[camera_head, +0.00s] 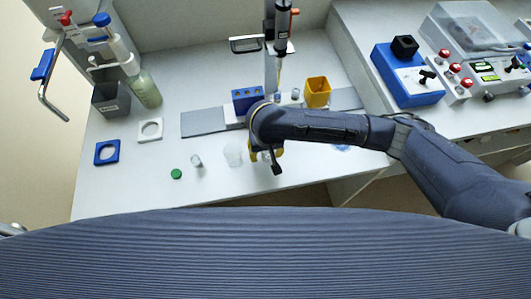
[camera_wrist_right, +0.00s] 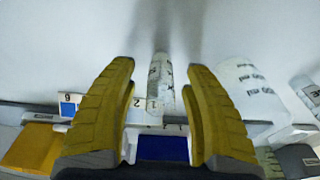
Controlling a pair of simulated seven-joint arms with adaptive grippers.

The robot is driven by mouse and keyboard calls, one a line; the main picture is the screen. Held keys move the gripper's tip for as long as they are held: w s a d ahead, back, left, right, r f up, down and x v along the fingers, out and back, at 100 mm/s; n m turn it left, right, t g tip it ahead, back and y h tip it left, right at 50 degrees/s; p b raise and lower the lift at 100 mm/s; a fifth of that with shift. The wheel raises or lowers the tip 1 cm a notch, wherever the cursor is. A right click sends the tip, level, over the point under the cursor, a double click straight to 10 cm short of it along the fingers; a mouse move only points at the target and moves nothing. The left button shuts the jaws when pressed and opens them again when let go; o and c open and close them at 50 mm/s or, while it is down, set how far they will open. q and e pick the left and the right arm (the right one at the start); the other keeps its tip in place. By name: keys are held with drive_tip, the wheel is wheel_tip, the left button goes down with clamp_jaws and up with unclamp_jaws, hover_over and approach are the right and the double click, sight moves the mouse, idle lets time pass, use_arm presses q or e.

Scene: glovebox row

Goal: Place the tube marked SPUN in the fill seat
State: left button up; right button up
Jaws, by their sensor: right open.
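My right gripper (camera_head: 266,160) is over the front part of the bench, partly hidden by my own arm. In the right wrist view its two yellow fingers (camera_wrist_right: 161,95) are open. A clear tube with a white label (camera_wrist_right: 160,82) shows between them, and I cannot see contact. Its label is not readable, so I cannot tell whether it says SPUN. Another small tube (camera_head: 196,160) stands left of a clear beaker (camera_head: 233,155). A blue block with holes (camera_head: 247,94) sits behind my right arm, below a dispenser (camera_head: 282,30). I cannot make out which place is the fill seat.
A yellow bin (camera_head: 317,92) stands right of the blue block. A green cap (camera_head: 176,174), white square ring (camera_head: 140,131) and blue square ring (camera_head: 97,155) lie to the left. A green-tinted bottle (camera_head: 147,92) stands back left. A blue device (camera_head: 395,88) is at right.

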clamp_jaws()
idle(0.4)
drive_tip(key=shift+r, duration=0.1)
